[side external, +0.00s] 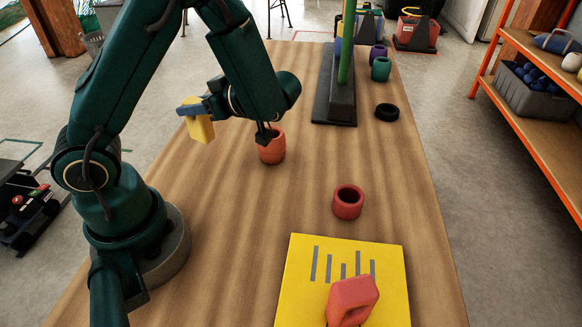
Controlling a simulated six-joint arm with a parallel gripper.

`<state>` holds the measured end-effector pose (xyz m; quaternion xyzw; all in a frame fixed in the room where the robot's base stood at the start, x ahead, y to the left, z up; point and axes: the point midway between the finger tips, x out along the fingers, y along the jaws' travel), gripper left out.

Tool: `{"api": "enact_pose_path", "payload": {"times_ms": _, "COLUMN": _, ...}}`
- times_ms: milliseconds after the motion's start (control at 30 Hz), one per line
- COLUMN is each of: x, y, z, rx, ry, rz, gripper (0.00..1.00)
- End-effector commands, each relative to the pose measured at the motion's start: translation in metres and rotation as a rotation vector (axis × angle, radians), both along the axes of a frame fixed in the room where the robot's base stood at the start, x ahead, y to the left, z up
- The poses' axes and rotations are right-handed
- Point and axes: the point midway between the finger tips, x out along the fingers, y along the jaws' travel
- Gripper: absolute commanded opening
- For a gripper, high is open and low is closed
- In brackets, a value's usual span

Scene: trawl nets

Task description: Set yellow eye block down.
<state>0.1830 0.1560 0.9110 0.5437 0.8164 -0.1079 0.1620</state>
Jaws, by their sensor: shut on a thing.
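The yellow block (202,131) is at the end of my arm, left of centre in the side external view. It hangs in the air, seen near the left edge of the table. My gripper (194,109) is shut on it, with a blue-grey finger across its upper part. The block's far side and any hole in it are hidden. A wooden-topped table (230,235) lies below and to the right.
An orange-red cup (272,151) stands close to my wrist. A red ring (348,203) and a yellow board (300,275) bearing a red block (352,300) are nearer. A green post (347,50) on a dark base stands behind, beside a black ring (387,112).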

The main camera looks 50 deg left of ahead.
Motion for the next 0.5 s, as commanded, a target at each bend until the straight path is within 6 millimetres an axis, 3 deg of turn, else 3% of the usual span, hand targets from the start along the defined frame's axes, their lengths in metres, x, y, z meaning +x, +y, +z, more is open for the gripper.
{"api": "enact_pose_path", "payload": {"times_ms": 500, "x": 0.000, "y": 0.000, "z": -0.047, "rx": 0.000, "ry": 0.002, "rz": -0.002, "gripper": 0.00}}
